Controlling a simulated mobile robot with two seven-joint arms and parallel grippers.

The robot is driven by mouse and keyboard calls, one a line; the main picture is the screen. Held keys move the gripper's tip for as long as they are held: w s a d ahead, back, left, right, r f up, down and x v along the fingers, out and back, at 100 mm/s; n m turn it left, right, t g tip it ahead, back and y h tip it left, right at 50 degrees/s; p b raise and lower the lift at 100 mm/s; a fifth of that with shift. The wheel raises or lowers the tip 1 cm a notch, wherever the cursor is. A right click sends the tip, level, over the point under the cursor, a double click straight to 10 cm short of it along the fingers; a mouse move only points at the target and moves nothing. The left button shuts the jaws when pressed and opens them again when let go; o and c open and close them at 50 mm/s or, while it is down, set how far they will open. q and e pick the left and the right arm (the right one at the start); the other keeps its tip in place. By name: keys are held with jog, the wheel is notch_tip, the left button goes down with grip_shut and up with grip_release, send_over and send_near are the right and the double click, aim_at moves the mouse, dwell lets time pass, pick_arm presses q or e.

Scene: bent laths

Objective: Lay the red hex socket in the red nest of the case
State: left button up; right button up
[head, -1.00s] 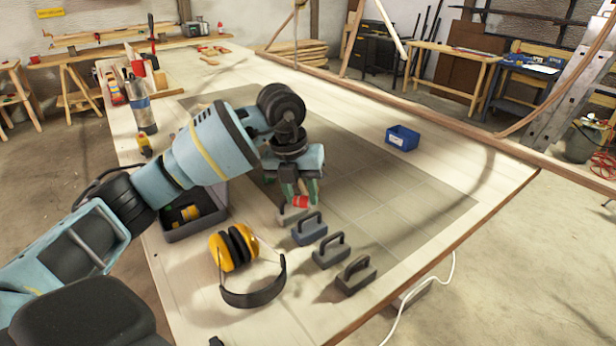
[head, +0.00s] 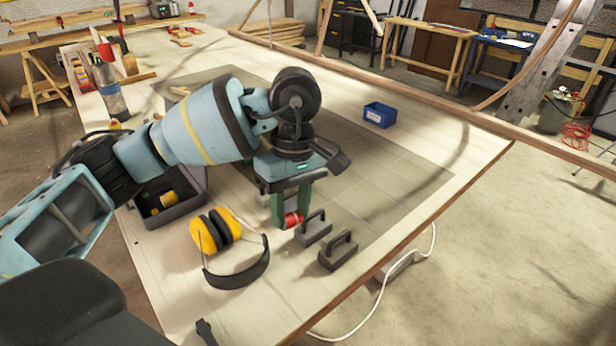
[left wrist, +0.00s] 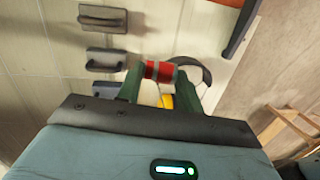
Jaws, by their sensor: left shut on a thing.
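The red hex socket (head: 293,219) is between the fingers of my left gripper (head: 290,212), which is shut on it and points down above the table. The socket also shows as a red cylinder in the left wrist view (left wrist: 161,71), between the green fingers. The case (head: 156,221) is a dark open box on the table, left of the gripper in the head view, with yellow pieces inside. My forearm hides its far part. I cannot make out the red nest. My right gripper is not in view.
Yellow ear defenders (head: 237,279) lie between the case and the near table edge. Dark handled blocks (head: 338,256) stand right of the gripper; several show in the left wrist view (left wrist: 103,18). A blue bin (head: 380,115) stands farther back. The table's right side is mostly clear.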

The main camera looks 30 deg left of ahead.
pick_arm(q)
jog(key=s+m, duration=0.2)
jog(key=m, duration=0.2)
jog(key=s+d+m+y, duration=0.1)
jog(key=m, duration=0.3)
jog(key=s+m, duration=0.2)
jog(key=m, duration=0.2)
jog(key=shift+s+d+m+t+y, duration=0.25)
jog(key=shift+s+m+t+y, duration=0.05)
jog(key=shift+m+t+y, duration=0.1)
jog(key=shift+a, duration=0.15)
